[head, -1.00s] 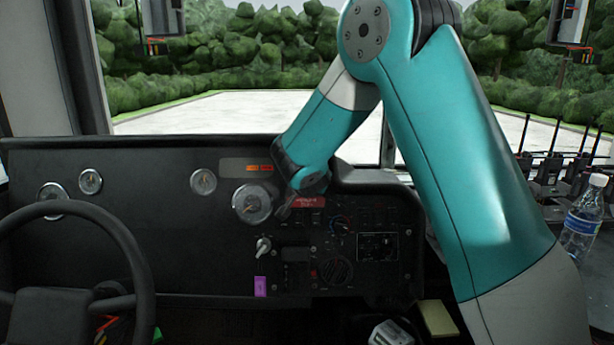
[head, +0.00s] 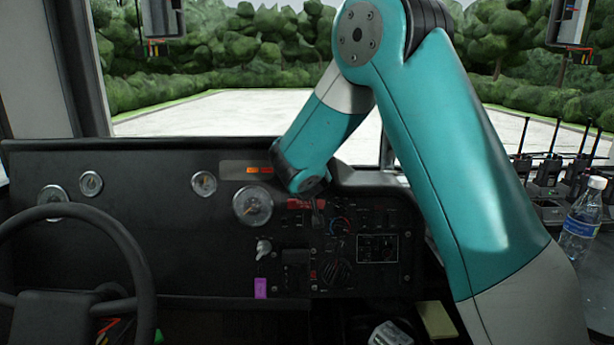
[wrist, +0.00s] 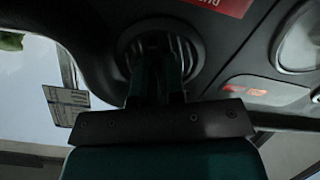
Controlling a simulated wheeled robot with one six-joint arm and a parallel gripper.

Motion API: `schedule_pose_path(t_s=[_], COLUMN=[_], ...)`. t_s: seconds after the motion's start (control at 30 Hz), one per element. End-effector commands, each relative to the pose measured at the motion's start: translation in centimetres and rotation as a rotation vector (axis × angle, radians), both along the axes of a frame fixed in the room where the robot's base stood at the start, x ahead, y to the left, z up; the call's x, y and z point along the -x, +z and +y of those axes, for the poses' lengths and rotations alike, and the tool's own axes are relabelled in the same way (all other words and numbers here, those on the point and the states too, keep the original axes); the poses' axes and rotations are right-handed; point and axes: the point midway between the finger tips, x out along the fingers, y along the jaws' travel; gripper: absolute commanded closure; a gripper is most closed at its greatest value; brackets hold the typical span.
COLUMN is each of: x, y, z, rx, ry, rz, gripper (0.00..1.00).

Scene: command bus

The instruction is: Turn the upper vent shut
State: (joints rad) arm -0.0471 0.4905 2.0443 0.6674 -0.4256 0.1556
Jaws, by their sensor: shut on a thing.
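The upper vent (wrist: 193,48) is a dark round vent with slats inside a ring, set in the black dashboard. In the wrist view my gripper (wrist: 157,60) reaches into it with both teal fingers. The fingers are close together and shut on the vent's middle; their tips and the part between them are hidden. In the head view my wrist covers the upper vent, and the fingertips cannot be made out.
Beside the vent are a red label (wrist: 225,4), orange lights (wrist: 247,91) and a round gauge (head: 253,206). Below are dark knobs and switches. A steering wheel (head: 128,250) stands at left, a water bottle (head: 581,225) and radios (head: 548,172) at right.

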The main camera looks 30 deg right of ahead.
Motion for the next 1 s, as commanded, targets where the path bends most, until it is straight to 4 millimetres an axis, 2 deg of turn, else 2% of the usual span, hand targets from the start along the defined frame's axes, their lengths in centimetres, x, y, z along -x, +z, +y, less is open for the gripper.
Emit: schedule_pose_path(t_s=[0.4, 0.93, 1.0], x=[-0.09, -0.11, -0.11], y=[0.16, 0.15, 0.15], z=[0.10, 0.12, 0.12], rx=[0.145, 0.166, 0.165], ry=[0.066, 0.076, 0.075], rz=[0.093, 0.105, 0.106], gripper=[1.00, 1.00, 0.79])
